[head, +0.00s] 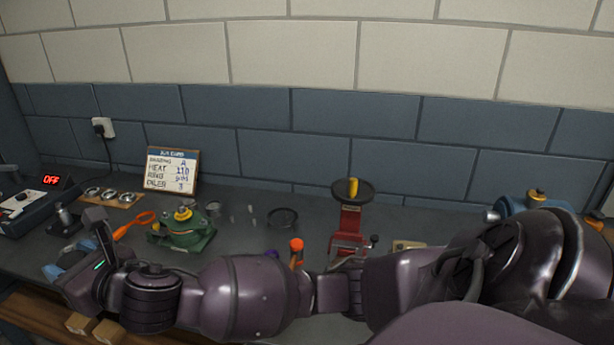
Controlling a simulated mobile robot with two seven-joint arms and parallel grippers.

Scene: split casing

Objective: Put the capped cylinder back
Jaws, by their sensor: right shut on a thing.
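My right arm comes in from the right and reaches across the front of the bench. Its gripper (97,226) is at the far left, pointing away from me. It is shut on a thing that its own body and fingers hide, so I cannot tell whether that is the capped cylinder. A small dark fitting with an upright post (66,219) stands just left of the gripper. A green casing (181,236) with yellow parts on top stands to its right. A yellow upright piece (353,188) stands on the dark round plate of a red stand (349,222). My left gripper is not in view.
A controller reading OFF (52,180) is at the far left. Metal rings (109,195) lie on a wooden board beside it. An orange-handled tool (133,226), a written sign (172,171), a dark ring (283,217) and blue equipment (520,205) also stand on the bench.

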